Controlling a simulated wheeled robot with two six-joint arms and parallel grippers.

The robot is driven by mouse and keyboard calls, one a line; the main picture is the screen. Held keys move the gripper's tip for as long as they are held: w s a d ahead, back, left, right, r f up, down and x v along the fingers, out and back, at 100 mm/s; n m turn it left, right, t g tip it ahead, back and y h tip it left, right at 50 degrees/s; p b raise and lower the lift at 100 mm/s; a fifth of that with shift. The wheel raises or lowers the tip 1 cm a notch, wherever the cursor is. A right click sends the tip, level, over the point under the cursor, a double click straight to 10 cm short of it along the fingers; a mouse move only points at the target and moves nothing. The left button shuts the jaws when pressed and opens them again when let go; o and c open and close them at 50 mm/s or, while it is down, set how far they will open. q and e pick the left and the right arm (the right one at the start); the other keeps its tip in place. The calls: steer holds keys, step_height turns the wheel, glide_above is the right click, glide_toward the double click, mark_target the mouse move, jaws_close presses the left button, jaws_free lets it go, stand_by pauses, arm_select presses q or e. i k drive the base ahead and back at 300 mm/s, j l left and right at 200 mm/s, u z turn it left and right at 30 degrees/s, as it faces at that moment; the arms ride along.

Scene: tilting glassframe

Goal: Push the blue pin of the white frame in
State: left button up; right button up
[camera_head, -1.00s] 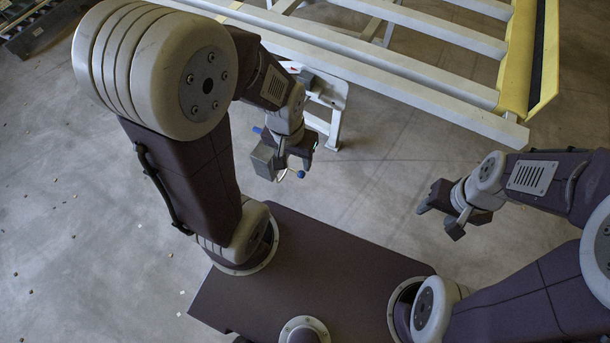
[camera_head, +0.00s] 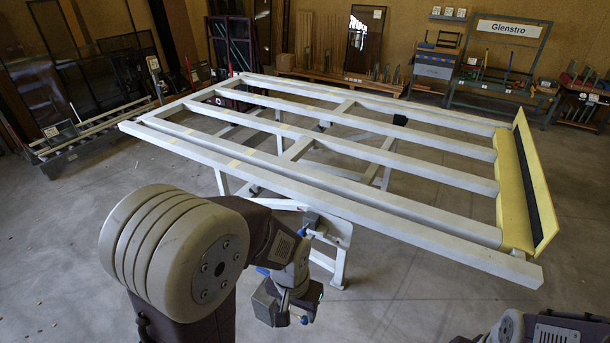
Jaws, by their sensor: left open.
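The white frame (camera_head: 383,201) is a large slatted table that slopes across the middle of the head view. A yellow ledge (camera_head: 512,200) runs along its right end. A white bracket (camera_head: 333,229) with a dark fitting hangs under its near edge. My left gripper (camera_head: 287,311) is open, below and in front of this bracket, apart from the frame. A small blue ball (camera_head: 304,320) shows at its fingers. I cannot tell whether this ball is the frame's pin or part of the gripper. I see no other clear blue pin on the frame. My right gripper is out of view.
A low rack (camera_head: 95,129) stands at the left. A workbench (camera_head: 505,85) with tools and a "Glenstro" sign stands at the back right. Dark panels (camera_head: 232,43) lean at the back wall. The floor around the frame's near side is clear.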

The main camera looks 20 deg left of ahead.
mark_target(302, 231)
steer(key=u, duration=0.95)
